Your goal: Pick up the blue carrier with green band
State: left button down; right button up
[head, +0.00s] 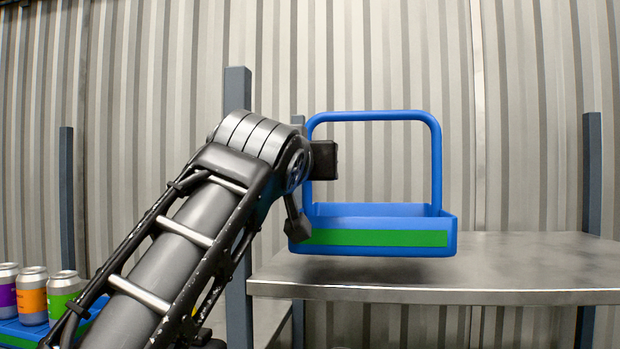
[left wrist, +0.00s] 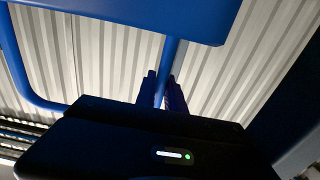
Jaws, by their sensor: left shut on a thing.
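The blue carrier with green band (head: 375,238) hangs level in the head view, with a tall blue loop handle. It appears a little above the metal shelf, over the shelf's left part, with a shadow beneath it. My left gripper (head: 312,172) is at the left upright of the handle, partly hidden by its own wrist. In the left wrist view, the fingers of my left gripper (left wrist: 165,90) are shut on the blue handle bar (left wrist: 169,62). The carrier's blue body (left wrist: 150,14) fills the top of that view. My right gripper is not in view.
The metal shelf (head: 500,272) is bare to the right of the carrier. Dark posts (head: 592,175) stand at its corners. Another blue carrier (head: 20,331) with purple, orange and green cans (head: 33,297) is at the lower left. A corrugated wall stands behind.

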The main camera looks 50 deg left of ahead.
pick_arm(q)
jog(key=b+v, duration=0.3)
jog(key=v, duration=1.3)
jog(key=shift+d, duration=0.2)
jog(key=shift+s, duration=0.1)
